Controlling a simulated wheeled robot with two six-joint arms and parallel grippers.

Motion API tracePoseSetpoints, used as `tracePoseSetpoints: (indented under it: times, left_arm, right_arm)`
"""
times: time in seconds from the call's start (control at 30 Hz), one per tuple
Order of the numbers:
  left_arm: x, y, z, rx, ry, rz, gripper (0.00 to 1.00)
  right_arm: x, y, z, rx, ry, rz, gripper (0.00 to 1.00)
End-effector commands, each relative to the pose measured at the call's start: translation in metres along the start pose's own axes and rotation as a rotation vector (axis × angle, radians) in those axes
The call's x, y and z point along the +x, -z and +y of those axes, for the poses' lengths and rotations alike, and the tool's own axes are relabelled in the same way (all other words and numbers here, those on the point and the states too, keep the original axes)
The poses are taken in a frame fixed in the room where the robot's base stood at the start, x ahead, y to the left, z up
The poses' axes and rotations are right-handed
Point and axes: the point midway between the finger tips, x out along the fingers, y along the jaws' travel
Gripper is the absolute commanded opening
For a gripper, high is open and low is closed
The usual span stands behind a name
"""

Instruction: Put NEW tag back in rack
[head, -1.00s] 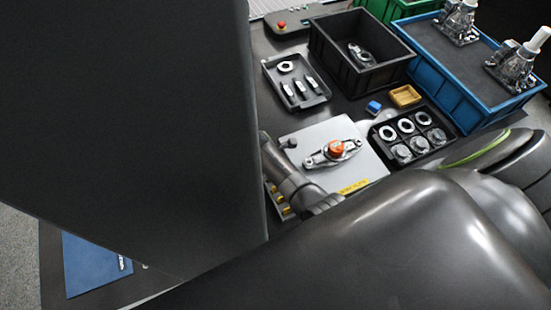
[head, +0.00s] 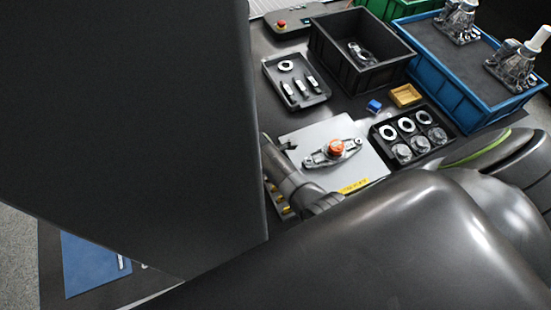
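I cannot make out a tag that reads NEW. Small yellow pieces (head: 284,207) sit in a row at the left edge of the grey plate (head: 375,167), partly hidden by a grey cylindrical link of my arm; I cannot tell if they are tags in a rack. A yellow label (head: 353,186) lies on the plate's front edge, its lettering too small to read. Neither gripper shows clearly. Large dark links of mine cover the left and the bottom of the view.
A metal part with an orange knob (head: 336,147) sits on the plate. Around it are a black tray of rings (head: 441,150), a tray of small parts (head: 303,102), a black bin (head: 326,58), a blue crate (head: 431,76), a small yellow tray (head: 419,99) and a blue block (head: 374,106).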

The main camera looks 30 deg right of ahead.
Motion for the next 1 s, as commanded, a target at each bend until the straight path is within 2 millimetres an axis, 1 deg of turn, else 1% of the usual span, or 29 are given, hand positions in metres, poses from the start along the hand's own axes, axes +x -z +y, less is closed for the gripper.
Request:
tracePoseSetpoints:
  times: [0.23,0.3,0.43,0.63,0.7,0.73,1.0]
  left_arm:
    - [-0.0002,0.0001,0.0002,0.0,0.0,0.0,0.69]
    - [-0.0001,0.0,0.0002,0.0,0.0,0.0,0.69]
    - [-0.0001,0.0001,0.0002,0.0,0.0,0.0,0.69]
    - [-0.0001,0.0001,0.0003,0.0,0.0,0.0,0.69]
    - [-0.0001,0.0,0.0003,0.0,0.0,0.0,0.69]
    - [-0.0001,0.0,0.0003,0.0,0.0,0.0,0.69]
    - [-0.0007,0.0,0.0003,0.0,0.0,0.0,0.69]
  right_arm:
    - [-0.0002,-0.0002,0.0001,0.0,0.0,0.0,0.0]
    - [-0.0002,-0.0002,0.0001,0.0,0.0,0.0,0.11]
    - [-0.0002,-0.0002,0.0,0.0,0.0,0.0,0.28]
    - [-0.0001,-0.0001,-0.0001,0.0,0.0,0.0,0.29]
    - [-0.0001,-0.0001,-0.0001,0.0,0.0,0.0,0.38]
    - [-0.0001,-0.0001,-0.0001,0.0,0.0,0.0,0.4]
    - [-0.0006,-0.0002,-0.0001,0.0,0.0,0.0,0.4]
